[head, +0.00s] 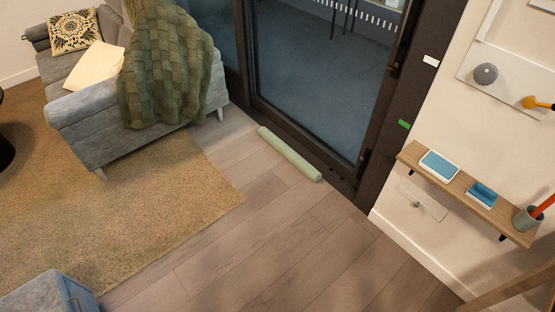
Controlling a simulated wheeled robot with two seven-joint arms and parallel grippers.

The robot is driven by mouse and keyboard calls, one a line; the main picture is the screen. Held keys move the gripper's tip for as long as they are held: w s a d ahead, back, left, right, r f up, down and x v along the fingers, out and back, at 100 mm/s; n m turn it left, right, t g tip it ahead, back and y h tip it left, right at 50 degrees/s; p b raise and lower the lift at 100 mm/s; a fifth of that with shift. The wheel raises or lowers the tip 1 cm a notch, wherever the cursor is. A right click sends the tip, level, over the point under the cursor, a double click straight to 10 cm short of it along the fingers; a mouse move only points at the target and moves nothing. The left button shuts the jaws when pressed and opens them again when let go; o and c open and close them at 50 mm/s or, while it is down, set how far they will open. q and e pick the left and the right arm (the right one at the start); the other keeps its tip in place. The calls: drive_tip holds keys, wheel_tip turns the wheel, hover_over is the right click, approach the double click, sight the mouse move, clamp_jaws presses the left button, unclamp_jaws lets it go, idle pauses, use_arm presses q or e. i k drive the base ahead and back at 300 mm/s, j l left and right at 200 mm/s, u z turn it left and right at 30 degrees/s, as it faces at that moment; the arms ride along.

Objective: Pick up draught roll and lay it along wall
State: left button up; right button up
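The draught roll (289,154) is a long, pale green cylinder. In the head view it lies on the wood floor just in front of the dark-framed glass door (318,75), slanting from upper left to lower right. It is close to the door's bottom frame. The cream wall (421,249) with a white skirting board runs to the right of the door. Neither of my grippers is in view.
A grey sofa (82,117) with a green knitted throw (163,68) stands at the upper left, by a tan rug (120,215). A wooden shelf (467,195) juts from the wall at right. A blue-grey piece (50,294) fills the lower left corner. The wood floor (270,240) is clear.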

sight(289, 154)
drive_tip(key=i+j+z, duration=0.3)
drive_tip(key=i, duration=0.35)
drive_tip(key=i+j+z, duration=0.1)
drive_tip(key=i, duration=0.35)
drive_tip(key=i+j+z, duration=0.15)
drive_tip(key=i, duration=0.3)
drive_tip(key=j, duration=0.1)
